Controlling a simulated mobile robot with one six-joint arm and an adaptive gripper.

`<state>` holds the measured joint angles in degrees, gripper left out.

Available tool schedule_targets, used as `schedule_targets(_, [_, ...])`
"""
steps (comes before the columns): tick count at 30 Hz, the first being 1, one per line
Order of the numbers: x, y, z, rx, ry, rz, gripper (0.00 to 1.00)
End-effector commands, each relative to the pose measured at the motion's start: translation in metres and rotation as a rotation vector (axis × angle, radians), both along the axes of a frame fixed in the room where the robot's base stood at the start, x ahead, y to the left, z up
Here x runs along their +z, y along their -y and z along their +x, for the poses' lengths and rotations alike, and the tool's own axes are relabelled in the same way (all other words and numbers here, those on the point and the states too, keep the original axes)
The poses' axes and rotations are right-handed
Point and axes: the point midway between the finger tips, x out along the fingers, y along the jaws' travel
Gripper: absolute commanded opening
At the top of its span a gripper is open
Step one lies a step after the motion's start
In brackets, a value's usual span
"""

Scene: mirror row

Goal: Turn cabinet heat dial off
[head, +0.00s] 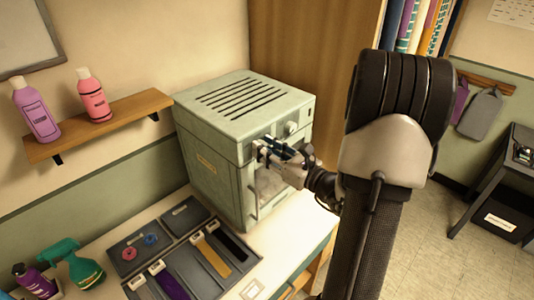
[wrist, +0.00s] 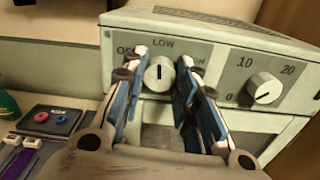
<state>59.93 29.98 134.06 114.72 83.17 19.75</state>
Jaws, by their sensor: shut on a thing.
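The pale green cabinet (head: 225,150) stands on the counter with its front panel facing right. Its heat dial (wrist: 160,74) is a pale round knob with a dark pointer line standing about upright, towards LOW. The OFF mark (wrist: 124,50) lies to its left, partly covered by a finger, and the HIGH mark to its right is also partly hidden. My gripper (wrist: 164,62) is shut on the heat dial, with one blue-sided finger on each side. In the head view my gripper (head: 276,152) is at the cabinet's front, where it hides this dial.
A second dial (wrist: 264,88), marked 0, 10 and 20, sits right of my gripper on the panel. A grey tray (head: 178,222) with rings and coloured strips lies before the cabinet. A green spray bottle (head: 82,264) stands left. A shelf (head: 100,127) holds two bottles.

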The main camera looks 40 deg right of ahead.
Motion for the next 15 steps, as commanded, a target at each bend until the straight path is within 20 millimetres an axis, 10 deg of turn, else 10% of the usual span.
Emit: schedule_targets(15, [-0.0051, -0.0007, -0.0001, 0.0, 0.04, -0.481, 0.04])
